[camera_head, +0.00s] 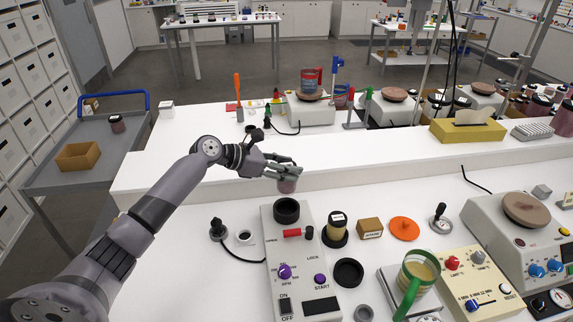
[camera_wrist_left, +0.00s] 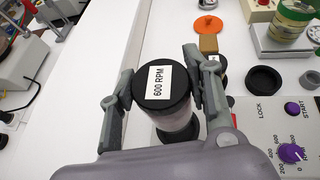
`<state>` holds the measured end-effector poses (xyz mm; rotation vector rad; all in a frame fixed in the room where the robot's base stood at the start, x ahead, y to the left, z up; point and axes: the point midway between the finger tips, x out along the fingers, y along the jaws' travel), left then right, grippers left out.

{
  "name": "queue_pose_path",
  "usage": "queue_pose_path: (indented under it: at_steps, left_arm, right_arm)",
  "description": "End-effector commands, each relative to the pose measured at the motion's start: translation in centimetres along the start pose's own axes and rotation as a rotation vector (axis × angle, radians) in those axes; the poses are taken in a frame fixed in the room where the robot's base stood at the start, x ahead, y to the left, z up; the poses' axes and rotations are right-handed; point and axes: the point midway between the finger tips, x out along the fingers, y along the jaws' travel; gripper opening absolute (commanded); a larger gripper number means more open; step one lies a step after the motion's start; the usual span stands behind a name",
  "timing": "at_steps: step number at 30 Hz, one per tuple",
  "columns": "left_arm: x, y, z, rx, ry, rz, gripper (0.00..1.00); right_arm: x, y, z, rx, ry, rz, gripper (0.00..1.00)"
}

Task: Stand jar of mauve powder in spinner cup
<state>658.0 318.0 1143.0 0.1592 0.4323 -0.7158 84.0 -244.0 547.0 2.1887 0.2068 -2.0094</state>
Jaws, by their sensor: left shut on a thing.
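My left gripper (camera_head: 285,170) is shut on a jar of mauve powder (camera_head: 287,186). In the left wrist view the jar (camera_wrist_left: 175,118) has a black lid with a white "600 RPM" label, and a finger presses each side. The jar looks about upright. In the left wrist view the jar and gripper hide most of the cup. My right gripper is not in view.
The machine has a red lever (camera_head: 292,233) and purple knobs. A black-lidded jar (camera_head: 336,227), a small cardboard box (camera_head: 370,228) and an orange disc (camera_head: 404,228) stand to the right. A black ring (camera_head: 348,272) lies nearby. A raised white ledge (camera_head: 350,165) runs behind.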

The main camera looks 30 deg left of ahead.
Motion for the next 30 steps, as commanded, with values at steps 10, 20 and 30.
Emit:
queue_pose_path:
  at_steps: [10, 20, 30]
  left_arm:
    - [1.2, 0.0, -2.5, -0.004, -0.001, 0.000, 0.00]
    - [2.3, 0.1, -4.7, -0.003, -0.001, 0.001, 0.00]
    - [2.5, 0.1, -5.1, -0.001, -0.001, 0.001, 0.00]
  right_arm:
    - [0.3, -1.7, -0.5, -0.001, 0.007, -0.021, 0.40]
    - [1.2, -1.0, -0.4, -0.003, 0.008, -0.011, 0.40]
    - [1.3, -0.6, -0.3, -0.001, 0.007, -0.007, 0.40]
